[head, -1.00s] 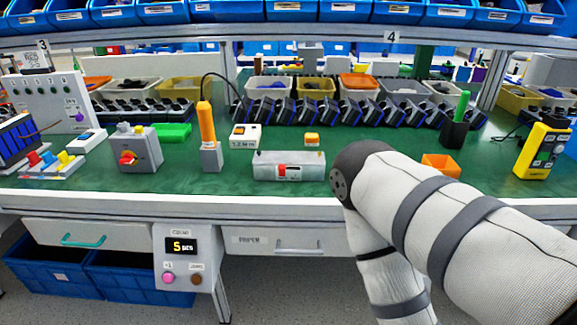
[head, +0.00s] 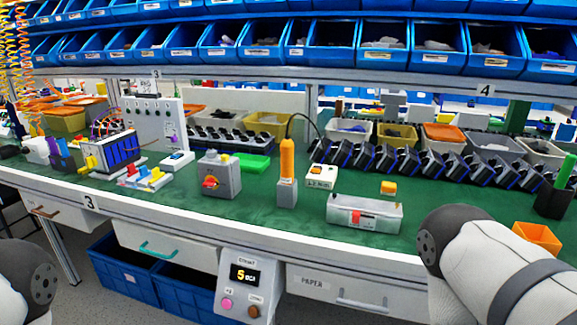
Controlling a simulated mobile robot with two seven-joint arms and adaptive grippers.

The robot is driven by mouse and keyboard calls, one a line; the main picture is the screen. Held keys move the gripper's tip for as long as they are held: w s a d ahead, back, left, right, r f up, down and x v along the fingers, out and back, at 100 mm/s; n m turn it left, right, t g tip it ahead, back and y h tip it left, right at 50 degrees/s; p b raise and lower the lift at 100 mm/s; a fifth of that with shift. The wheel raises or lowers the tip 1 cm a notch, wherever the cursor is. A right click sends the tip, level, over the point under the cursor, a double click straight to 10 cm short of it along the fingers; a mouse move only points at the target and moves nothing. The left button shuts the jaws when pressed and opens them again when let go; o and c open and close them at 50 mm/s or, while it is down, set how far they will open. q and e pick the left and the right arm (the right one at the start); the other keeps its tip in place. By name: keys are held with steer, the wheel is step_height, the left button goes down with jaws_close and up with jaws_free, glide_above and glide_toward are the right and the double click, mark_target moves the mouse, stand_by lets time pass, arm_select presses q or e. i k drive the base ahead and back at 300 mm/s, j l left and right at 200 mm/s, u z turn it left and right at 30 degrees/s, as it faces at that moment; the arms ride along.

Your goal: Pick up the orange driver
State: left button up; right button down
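The orange driver (head: 287,160) stands upright in a grey holder (head: 287,193) on the green bench top, near the middle of the head view. A black cable loops from its top to the right. Part of my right arm (head: 490,260) shows at the lower right, and part of my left arm (head: 22,285) shows at the lower left edge. Neither gripper is in the picture, and nothing touches the driver.
A white torque box (head: 321,177) stands just right of the driver. A grey box with a rotary switch (head: 219,177) stands to its left. Bare green bench top (head: 250,205) shows left of the holder.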

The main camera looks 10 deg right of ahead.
mark_target(287, 146)
steer(key=i+l+z, duration=0.15)
steer(key=z, duration=0.3)
steer(key=i+l+z, duration=0.2)
steer(key=z, duration=0.2)
steer(key=l, duration=0.1)
